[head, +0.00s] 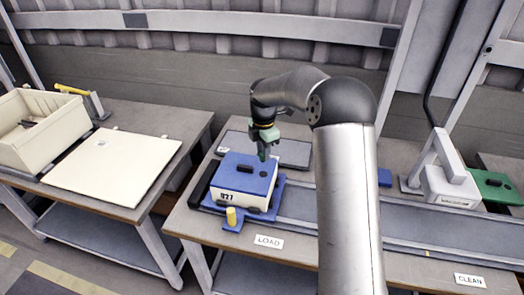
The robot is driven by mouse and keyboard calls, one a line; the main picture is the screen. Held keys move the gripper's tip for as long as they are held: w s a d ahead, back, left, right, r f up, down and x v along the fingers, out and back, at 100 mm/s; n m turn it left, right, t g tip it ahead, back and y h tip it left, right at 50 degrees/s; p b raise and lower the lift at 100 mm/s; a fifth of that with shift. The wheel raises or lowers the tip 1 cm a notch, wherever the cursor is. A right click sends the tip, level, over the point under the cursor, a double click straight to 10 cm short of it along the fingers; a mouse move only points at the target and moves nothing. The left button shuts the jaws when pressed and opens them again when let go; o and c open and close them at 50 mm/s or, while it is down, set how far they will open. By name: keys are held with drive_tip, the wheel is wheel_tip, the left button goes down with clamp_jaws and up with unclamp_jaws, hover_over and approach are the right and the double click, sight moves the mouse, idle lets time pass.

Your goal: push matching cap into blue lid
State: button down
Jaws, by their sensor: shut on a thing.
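A white box with a blue lid (248,173) sits on a blue base on the right-hand bench. Its front carries a dark printed label. Small dark marks or recesses show on the lid's top. My gripper (263,152) points down over the far right part of the lid. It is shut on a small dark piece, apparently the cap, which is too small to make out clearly. Whether that piece touches the lid cannot be told from this view.
A yellow peg (231,216) stands at the base's front corner. A grey tray (285,151) lies behind the box. A blue-grey rail track (425,217) runs right towards a white press-like device (446,178). A cream bin (40,130) and pale board (110,168) occupy the left bench.

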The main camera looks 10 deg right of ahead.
drive_tip(key=shift+f+b, duration=1.6)
drive_tip(key=shift+f, duration=0.85)
drive_tip(key=shift+d, duration=0.1)
drive_tip(key=shift+f, duration=0.8)
idle(0.6)
drive_tip(key=c, duration=1.2)
unclamp_jaws()
drive_tip(key=shift+o, duration=0.2)
